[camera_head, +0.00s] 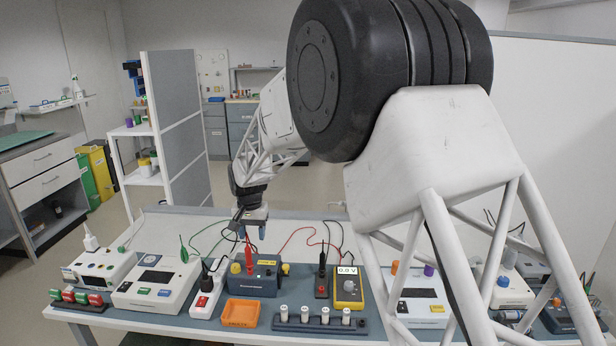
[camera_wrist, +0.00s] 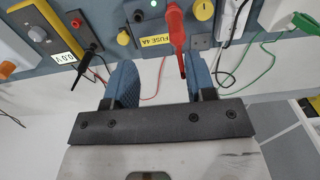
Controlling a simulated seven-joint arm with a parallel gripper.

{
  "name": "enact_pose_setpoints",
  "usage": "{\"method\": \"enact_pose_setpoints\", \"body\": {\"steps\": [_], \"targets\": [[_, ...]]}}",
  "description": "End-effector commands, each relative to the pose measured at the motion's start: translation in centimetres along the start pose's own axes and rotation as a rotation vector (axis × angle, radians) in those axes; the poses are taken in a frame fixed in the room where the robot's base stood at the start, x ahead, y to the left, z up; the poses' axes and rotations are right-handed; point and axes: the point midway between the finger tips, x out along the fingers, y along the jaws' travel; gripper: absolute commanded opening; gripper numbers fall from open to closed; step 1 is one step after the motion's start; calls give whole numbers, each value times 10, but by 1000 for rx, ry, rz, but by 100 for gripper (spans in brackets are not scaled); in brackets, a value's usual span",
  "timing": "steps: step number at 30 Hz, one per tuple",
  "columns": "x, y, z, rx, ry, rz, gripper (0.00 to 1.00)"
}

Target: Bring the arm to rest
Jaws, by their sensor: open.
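My gripper (camera_head: 251,228) is open, pointing down above the back half of the bench (camera_head: 180,325). In the wrist view its two blue fingers stand wide apart, with my gripper (camera_wrist: 161,80) holding nothing that I can see. A blue fuse box (camera_head: 265,278) lies below and in front of it, and its "FUSE 4A" label (camera_wrist: 157,41) shows in the wrist view. A red probe (camera_head: 249,256) stands upright at that box. In the wrist view the red probe (camera_wrist: 177,28) appears close to the right finger; I cannot tell whether they touch.
A yellow meter (camera_head: 348,288) reading 0.0V and a black probe (camera_head: 322,262) stand to the right. An orange tray (camera_head: 240,313) and a rack of white cylinders (camera_head: 318,324) lie in front. Loose red, green and black leads run behind the devices. White ventilator-like units stand to both sides.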

Motion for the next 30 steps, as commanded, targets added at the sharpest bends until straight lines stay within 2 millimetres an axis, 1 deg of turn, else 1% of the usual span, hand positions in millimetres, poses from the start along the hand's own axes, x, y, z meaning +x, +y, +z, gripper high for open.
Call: {"method": "enact_pose_setpoints", "body": {"steps": [1, 5, 9, 14, 15, 22, 30], "targets": [[-8, 10, 3, 2, 4, -2, 51], [-29, 38, 15, 5, 15, -6, 51], [-54, 75, 32, 6, 28, -11, 51], [-79, 116, 56, 7, 43, -15, 51], [-86, 126, 63, 7, 47, -16, 51], [-116, 181, 103, 10, 71, -21, 51], [-142, 240, 159, 13, 98, -22, 51]]}}
